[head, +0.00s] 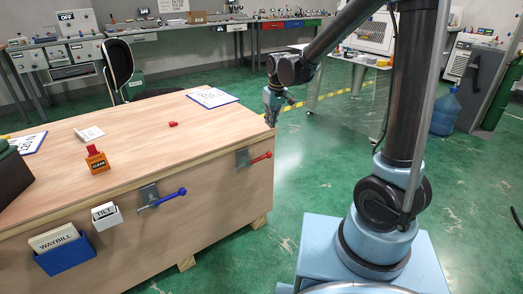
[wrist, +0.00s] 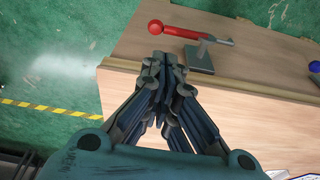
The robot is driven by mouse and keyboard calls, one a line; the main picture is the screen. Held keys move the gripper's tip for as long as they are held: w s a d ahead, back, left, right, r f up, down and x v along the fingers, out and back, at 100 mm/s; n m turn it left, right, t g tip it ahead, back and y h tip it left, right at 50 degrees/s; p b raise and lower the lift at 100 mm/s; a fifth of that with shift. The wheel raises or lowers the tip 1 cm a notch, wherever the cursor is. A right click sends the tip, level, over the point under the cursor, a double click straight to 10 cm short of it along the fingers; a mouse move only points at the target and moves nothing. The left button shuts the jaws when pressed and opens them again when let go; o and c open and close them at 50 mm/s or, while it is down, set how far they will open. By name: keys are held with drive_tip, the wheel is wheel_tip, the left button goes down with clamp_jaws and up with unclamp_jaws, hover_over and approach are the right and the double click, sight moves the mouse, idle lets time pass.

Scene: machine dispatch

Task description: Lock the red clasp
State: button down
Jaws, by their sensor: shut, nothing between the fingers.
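The red clasp (head: 260,159) is on the front side of the wooden crate (head: 217,187), near its right corner. Its red handle ends in a round knob and points right, away from its grey plate. In the wrist view the red clasp (wrist: 188,33) is at the top, with its grey plate just right of my fingertips. My gripper (head: 271,118) is shut and empty beside the crate's right corner, near the top edge and above the clasp. In the wrist view my gripper (wrist: 163,62) points toward the clasp, apart from the handle as far as I can see.
A blue clasp (head: 167,198) is left of the red one on the same side. Further left are a TILT tag (head: 105,215) and a blue waybill holder (head: 66,253). An orange block (head: 97,161) and a small red piece (head: 173,124) sit on top.

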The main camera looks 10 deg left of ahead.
drive_tip(key=a, duration=0.1)
drive_tip(key=a+f, duration=0.1)
drive_tip(key=a, duration=0.1)
drive_tip(key=shift+a+f+n, duration=0.1)
drive_tip(key=shift+f+n, duration=0.1)
drive_tip(key=shift+n, duration=0.1)
drive_tip(key=shift+f, duration=0.1)
hover_over(255, 162)
drive_tip(key=w+d, duration=0.2)
drive_tip(key=w, duration=0.3)
drive_tip(key=s+d+f+x, duration=0.1)
drive_tip(key=s+d+x, duration=0.1)
drive_tip(key=x, duration=1)
drive_tip(key=shift+w+a+f, duration=0.2)
drive_tip(key=shift+w+f, duration=0.1)
drive_tip(key=shift+f, duration=0.1)
drive_tip(key=shift+a, duration=0.1)
